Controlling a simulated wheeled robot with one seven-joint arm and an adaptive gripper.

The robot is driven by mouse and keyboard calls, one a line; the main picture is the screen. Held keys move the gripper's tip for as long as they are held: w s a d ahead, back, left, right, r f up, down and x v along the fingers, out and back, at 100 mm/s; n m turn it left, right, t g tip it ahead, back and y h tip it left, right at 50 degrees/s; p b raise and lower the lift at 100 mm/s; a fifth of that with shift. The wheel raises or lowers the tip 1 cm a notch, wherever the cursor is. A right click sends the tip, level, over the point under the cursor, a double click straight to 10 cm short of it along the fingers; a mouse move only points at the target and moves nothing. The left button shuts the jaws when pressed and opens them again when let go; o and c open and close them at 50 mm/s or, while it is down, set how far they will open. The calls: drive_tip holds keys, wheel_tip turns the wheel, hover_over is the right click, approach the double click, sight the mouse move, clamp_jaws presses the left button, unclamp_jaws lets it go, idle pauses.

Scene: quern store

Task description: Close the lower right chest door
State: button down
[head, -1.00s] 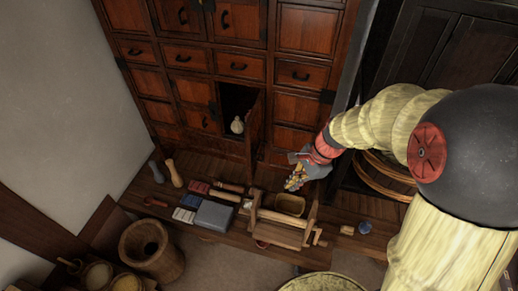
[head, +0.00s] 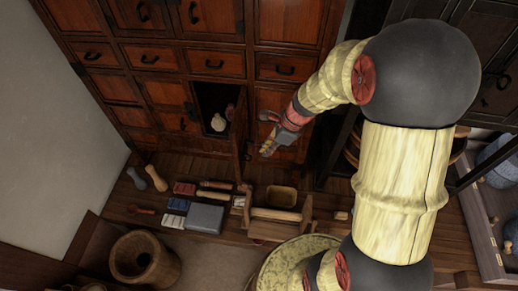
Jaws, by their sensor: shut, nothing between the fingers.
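The wooden chest (head: 207,62) stands against the back wall, with several drawers and doors. Its lower right door (head: 238,132) stands open, swung outward and seen nearly edge-on. Behind it is a dark compartment (head: 208,97) with a small pale vase (head: 218,123) and a reddish item partly hidden by the door. The lower left door (head: 168,97) beside it looks shut. My gripper (head: 267,149) is shut and empty, to the right of the open door and in front of the chest's right part. A small gap shows between them.
A low wooden shelf below holds pestles (head: 156,178), a grey box (head: 205,218), a wooden bin (head: 281,196) and a wooden frame (head: 275,224). A wooden mortar (head: 141,260) stands on the floor. A dark cabinet (head: 462,55) is at right.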

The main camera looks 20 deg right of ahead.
drive_tip(key=w+a+f+b, duration=0.1)
drive_tip(key=w+a+f, duration=0.2)
drive_tip(key=a+f, duration=0.3)
drive_tip(key=shift+x, duration=1)
drive_tip(key=shift+d, duration=0.1)
drive_tip(key=shift+w, duration=0.1)
